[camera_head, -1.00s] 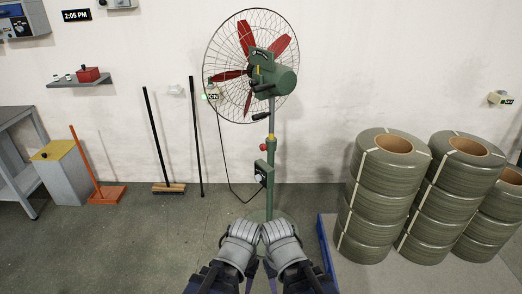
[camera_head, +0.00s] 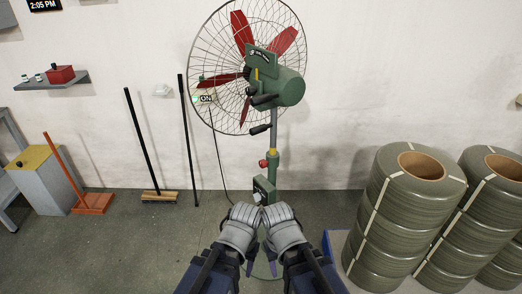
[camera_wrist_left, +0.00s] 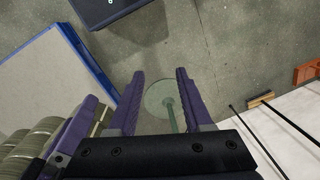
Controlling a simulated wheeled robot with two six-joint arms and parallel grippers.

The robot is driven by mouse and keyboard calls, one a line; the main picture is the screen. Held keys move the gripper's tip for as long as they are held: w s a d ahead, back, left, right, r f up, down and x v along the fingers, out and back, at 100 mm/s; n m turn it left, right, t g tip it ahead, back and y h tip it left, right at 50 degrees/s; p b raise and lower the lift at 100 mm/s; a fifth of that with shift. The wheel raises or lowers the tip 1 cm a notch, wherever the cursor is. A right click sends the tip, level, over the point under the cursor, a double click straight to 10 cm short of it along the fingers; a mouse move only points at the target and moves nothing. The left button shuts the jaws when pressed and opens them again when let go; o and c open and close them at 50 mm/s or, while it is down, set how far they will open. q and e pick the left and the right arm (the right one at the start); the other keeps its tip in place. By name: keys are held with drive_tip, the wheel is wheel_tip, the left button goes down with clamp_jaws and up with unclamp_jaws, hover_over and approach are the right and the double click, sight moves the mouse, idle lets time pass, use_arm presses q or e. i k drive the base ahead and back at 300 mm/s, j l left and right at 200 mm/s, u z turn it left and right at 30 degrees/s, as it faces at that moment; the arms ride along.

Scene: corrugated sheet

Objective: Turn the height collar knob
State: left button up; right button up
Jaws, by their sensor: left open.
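A green pedestal fan (camera_head: 278,86) stands against the wall in the head view. On its pole, a green collar (camera_head: 273,166) carries a small red knob (camera_head: 263,163) on its left side. My left gripper (camera_head: 250,267) is low in front of the fan, below and apart from the knob. In the left wrist view its purple fingers (camera_wrist_left: 160,76) are spread and empty, with the fan's round base (camera_wrist_left: 158,99) and pole beyond them. My right gripper (camera_head: 273,265) is beside the left one, its jaw opening unclear. The knob is not discernible in the wrist view.
A green control box (camera_head: 263,188) sits on the pole below the collar, partly behind my grippers. Stacked green coils (camera_head: 400,215) stand at the right. A broom (camera_head: 160,196) and black pole (camera_head: 188,140) lean on the wall at left.

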sight(263, 163)
drive_tip(key=i, duration=1.1)
